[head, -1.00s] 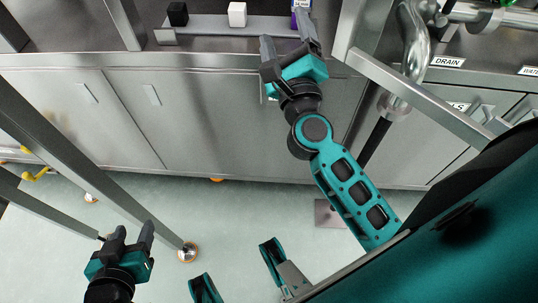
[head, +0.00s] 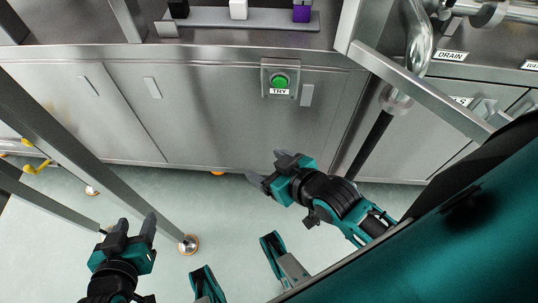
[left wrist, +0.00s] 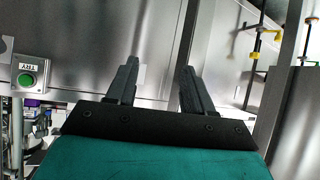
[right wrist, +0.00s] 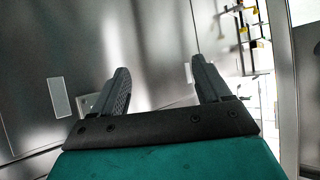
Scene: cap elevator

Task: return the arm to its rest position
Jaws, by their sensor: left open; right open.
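My right gripper (head: 270,170) is open and empty, over the floor in front of the steel cabinet, below the green TRY button (head: 280,81) in the head view. Its two spread fingers (right wrist: 160,88) show in the right wrist view with only cabinet panels beyond. My left gripper (head: 137,226) is open and empty at the lower left of the head view, beside a steel leg. Its spread fingers (left wrist: 158,82) show in the left wrist view with nothing between them. That view also shows the TRY button (left wrist: 28,80) at its left.
A shelf strip (head: 210,17) on the counter holds a black cube (head: 178,8), a white cube (head: 238,9) and a purple item (head: 301,12). A slanted steel post (head: 90,160) stands near my left gripper. A steel rail (head: 425,92) and pipes are at upper right.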

